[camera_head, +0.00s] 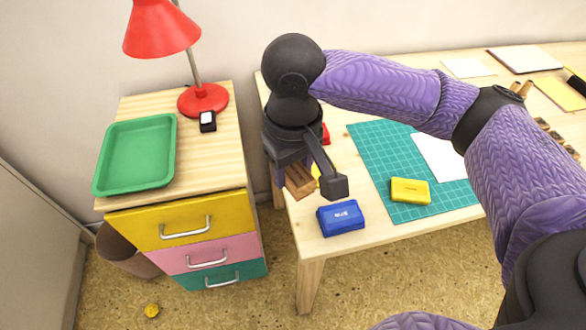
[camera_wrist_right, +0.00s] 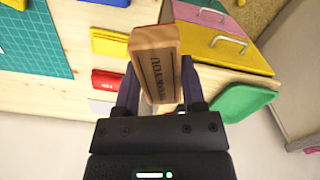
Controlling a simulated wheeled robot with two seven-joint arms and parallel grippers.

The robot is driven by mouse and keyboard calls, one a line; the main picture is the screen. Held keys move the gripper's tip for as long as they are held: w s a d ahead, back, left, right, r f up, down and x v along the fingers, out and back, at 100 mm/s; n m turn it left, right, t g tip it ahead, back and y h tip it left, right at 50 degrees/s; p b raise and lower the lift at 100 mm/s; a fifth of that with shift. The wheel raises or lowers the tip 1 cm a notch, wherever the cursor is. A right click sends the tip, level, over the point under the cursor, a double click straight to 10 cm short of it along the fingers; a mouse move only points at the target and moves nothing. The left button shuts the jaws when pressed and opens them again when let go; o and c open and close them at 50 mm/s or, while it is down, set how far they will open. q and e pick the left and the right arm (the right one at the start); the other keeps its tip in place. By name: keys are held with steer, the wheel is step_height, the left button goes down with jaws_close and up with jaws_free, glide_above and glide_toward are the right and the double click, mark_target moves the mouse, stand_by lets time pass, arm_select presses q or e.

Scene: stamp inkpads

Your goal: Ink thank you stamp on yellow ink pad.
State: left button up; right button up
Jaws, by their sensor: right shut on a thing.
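My right gripper (camera_head: 310,178) is shut on a wooden stamp (camera_head: 298,183) and holds it up near the left end of the table. The right wrist view shows the stamp (camera_wrist_right: 154,68) between the fingers (camera_wrist_right: 160,88), its dark lettering partly readable as ending in "YOU". One yellow pad (camera_head: 316,171) is mostly hidden behind the gripper in the head view. It shows better in the right wrist view (camera_wrist_right: 110,43), apart from the stamp. Another yellow box (camera_head: 410,191) lies on the green mat (camera_head: 370,150). My left gripper is not in view.
A blue ink pad (camera_head: 341,217) sits at the table's front-left corner. A red pad (camera_head: 325,134) is farther back, partly hidden. Left of a gap stands a drawer cabinet (camera_head: 187,226) with a green tray (camera_head: 137,156), a red lamp (camera_head: 203,100) and a small black item (camera_head: 208,122).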

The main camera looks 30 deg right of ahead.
steer(key=shift+w+a+n, duration=0.3)
steer(key=shift+w+n, duration=0.2)
steer(key=w+d+f+n+p, duration=0.1)
steer(key=w+d+n+p, duration=0.25)
steer(key=n, duration=0.25)
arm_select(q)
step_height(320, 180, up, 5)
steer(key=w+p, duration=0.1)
arm_select(e)
steer(key=n, duration=0.6)
glide_above(320, 172)
step_height(320, 172, down, 4)
steer(key=shift+r, duration=0.2)
steer(key=shift+d+f+n+b, duration=0.1)
steer(key=shift+f+n+b, duration=0.2)
steer(key=shift+f, duration=0.2)
step_height(320, 172, down, 5)
steer(key=b, duration=0.6)
steer(key=shift+f, duration=0.25)
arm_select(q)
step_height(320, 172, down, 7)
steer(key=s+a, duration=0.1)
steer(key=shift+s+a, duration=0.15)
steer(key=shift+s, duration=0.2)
arm_select(e)
steer(key=shift+r, duration=0.2)
